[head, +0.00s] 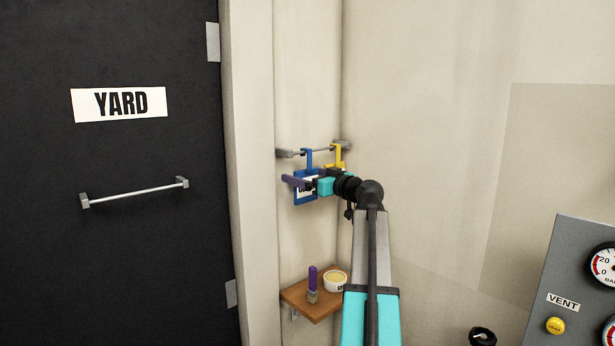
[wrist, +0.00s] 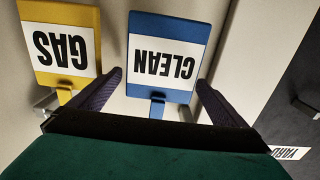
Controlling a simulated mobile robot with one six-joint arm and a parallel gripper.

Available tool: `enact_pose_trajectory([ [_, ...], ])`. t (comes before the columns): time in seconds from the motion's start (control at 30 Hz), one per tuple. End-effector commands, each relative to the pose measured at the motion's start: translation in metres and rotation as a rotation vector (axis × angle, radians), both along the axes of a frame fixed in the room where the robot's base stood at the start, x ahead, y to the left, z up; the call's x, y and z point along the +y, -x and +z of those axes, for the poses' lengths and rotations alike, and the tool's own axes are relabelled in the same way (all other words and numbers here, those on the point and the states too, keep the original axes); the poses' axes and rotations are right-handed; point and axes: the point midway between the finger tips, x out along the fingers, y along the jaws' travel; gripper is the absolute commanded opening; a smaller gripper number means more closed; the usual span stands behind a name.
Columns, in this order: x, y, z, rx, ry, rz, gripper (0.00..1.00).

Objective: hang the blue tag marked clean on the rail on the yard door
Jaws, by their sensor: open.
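The blue tag marked CLEAN (head: 299,199) hangs by its hook from a short wall rail (head: 292,154) in the corner, right of the door. My gripper (head: 304,185) is at this tag. In the wrist view, the blue tag (wrist: 158,86) appears upside down between the two purple fingers of my gripper (wrist: 158,84), one on each side. The fingers are apart and gaps show beside the tag. The yard door (head: 60,250) is dark with a YARD sign, and its bare rail (head: 135,192) runs across it below the sign.
A yellow tag marked GAS (wrist: 40,85) hangs close beside the blue one. Below, a wooden shelf (head: 303,303) holds a purple-handled brush (head: 313,280) and a small bowl (head: 336,280). A grey gauge panel (head: 560,275) stands at the right.

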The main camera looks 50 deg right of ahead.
Motion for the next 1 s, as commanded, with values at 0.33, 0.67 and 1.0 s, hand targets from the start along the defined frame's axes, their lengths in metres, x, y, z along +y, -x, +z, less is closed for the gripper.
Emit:
enact_pose_trajectory([
  [0.33, 0.0, 0.0, 0.0, 0.0, 0.0, -0.001, 0.72],
  [0.67, -0.001, 0.001, 0.002, -0.001, 0.0, -0.001, 0.49],
  [1.0, -0.001, 0.0, 0.012, -0.001, -0.001, -0.001, 0.49],
])
